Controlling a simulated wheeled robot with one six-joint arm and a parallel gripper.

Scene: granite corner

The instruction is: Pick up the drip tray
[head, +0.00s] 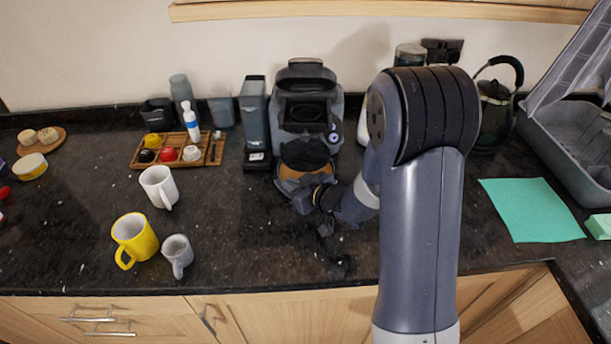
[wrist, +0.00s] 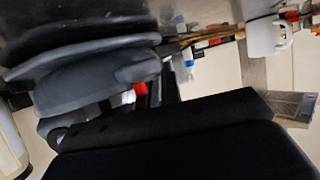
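The coffee machine (head: 305,105) stands against the back wall. At its lower front is a rounded part with a brownish top, which looks like the drip tray (head: 304,154). My gripper (head: 312,198) is low at the tray's front edge and covers part of it. I cannot tell whether it touches the tray. In the wrist view, a grey rounded form (wrist: 95,75), probably the tray or the machine's base, lies close to the camera. A large black shape fills the lower part of that view. The fingertips are not clear, so I cannot tell whether they are open or shut.
Left are a wooden capsule tray (head: 176,151), a white mug (head: 158,187), a yellow mug (head: 134,240) and a grey mug (head: 177,256). Right are a kettle (head: 494,105), a green cloth (head: 530,210) and a grey basin (head: 575,140). The front middle counter is mostly clear.

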